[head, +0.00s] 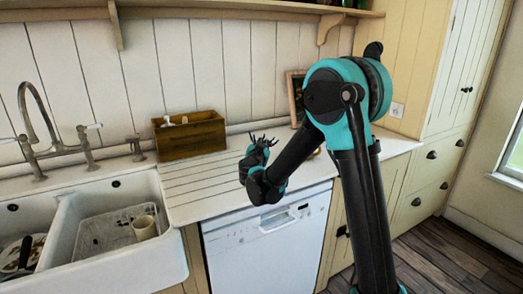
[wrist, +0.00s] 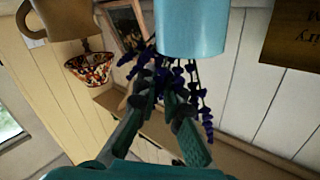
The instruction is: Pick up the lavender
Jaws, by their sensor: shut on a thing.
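The lavender (wrist: 206,112) shows in the wrist view as dark purple sprigs at a light blue cylindrical pot (wrist: 192,28). The picture there is upside down, with the pot at the top edge and the sprigs below it. My gripper (wrist: 168,100) is shut on the lavender, its fingers overlapping the sprigs; the exact contact is partly hidden. In the head view my gripper (head: 258,150) is small and dark above the counter, with thin dark sprigs (head: 266,139) just above it. The pot cannot be made out there.
A wooden box (head: 188,136) stands on the white counter (head: 200,186) left of my gripper, beside the double sink (head: 115,215). A framed board (head: 296,98) leans behind. A patterned bowl (wrist: 90,68) and a brown mug (wrist: 62,18) show in the wrist view. The ribbed drainer area is clear.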

